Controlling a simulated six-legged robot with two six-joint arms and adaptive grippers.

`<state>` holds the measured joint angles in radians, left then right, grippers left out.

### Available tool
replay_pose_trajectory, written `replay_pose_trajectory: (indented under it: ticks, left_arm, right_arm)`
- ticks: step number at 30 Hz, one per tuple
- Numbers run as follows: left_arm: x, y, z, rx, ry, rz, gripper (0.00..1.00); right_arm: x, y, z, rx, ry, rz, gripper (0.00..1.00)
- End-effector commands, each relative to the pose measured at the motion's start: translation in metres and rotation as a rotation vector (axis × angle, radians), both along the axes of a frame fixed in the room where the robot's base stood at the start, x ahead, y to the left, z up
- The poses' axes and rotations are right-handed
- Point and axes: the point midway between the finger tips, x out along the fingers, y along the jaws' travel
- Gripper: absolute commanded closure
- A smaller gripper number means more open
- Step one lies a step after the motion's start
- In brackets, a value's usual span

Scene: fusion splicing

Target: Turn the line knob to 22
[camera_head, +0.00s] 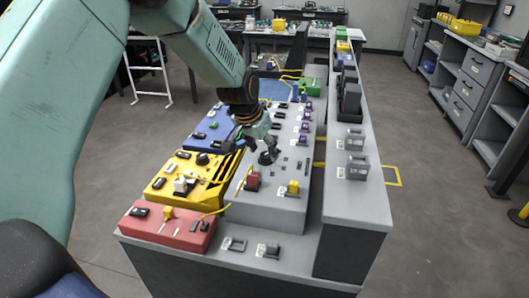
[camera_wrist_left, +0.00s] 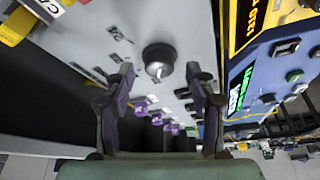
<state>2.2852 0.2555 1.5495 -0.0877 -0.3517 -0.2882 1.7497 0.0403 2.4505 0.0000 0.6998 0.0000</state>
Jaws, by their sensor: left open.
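A dark round knob (camera_head: 267,158) stands on the grey sloped panel (camera_head: 236,205) in the head view. In the left wrist view the knob (camera_wrist_left: 159,56) has a silvery rim and a pale pointer mark on its face; no numbers around it can be read. My left gripper (camera_head: 260,146) is open just above the knob. In the left wrist view its two fingers (camera_wrist_left: 160,76) are spread to either side of the knob's line, apart from it, with nothing between them. My right gripper is not in view.
A red box (camera_head: 165,224), a yellow box (camera_head: 160,187) and a blue box (camera_head: 193,137) stand left of the panel, with yellow cables across. Red and yellow plugs sit near the knob. A raised grey shelf (camera_head: 350,205) with small devices runs along the right.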

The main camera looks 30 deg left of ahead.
Motion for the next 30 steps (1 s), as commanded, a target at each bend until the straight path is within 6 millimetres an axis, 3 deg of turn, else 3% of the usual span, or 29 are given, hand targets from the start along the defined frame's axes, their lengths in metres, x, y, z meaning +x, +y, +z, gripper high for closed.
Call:
replay_pose_trajectory:
  ticks: [4,14,30]
  left_arm:
    - [0.0054,-0.0012,-0.0117,0.0,0.0,0.0,0.44]
    - [0.0093,-0.0016,-0.0134,0.0,-0.002,0.0,0.45]
    - [0.0096,-0.0014,-0.0125,0.0,-0.002,0.0,0.91]
  right_arm:
    - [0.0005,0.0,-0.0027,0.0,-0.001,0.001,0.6]
    - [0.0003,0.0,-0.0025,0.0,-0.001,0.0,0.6]
    - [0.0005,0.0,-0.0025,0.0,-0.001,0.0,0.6]
